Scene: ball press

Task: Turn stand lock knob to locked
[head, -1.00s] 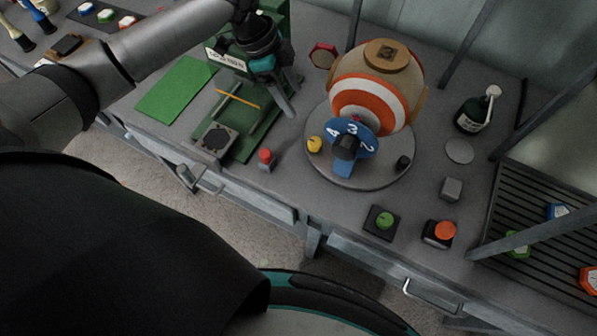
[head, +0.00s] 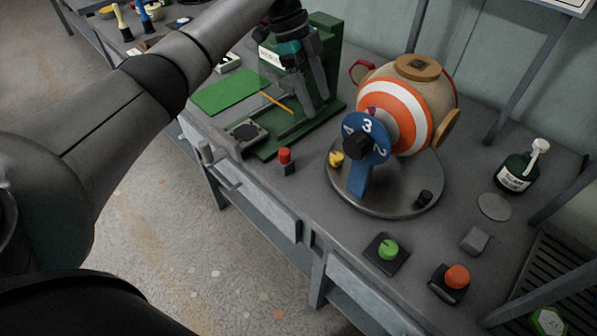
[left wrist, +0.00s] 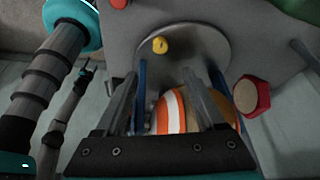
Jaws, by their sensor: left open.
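A ball with orange and white stripes (head: 410,105) sits on a round grey stand base (head: 375,203). A blue numbered dial with a black knob (head: 356,145) is on its front. A small yellow knob (head: 336,158) and a small black knob (head: 425,198) are on the base; I cannot tell which is the lock knob or its setting. My left gripper (head: 308,92) is open and empty, left of the ball by the green press. In the left wrist view the yellow knob (left wrist: 160,45) shows beyond the fingers (left wrist: 160,85). My right gripper is out of view.
The green press (head: 325,60) stands behind the left gripper. A red button (head: 285,157), a green button (head: 388,249) and an orange button (head: 457,277) line the front of the table. A dark green bottle (head: 517,172) stands at right. Metal posts rise at the right.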

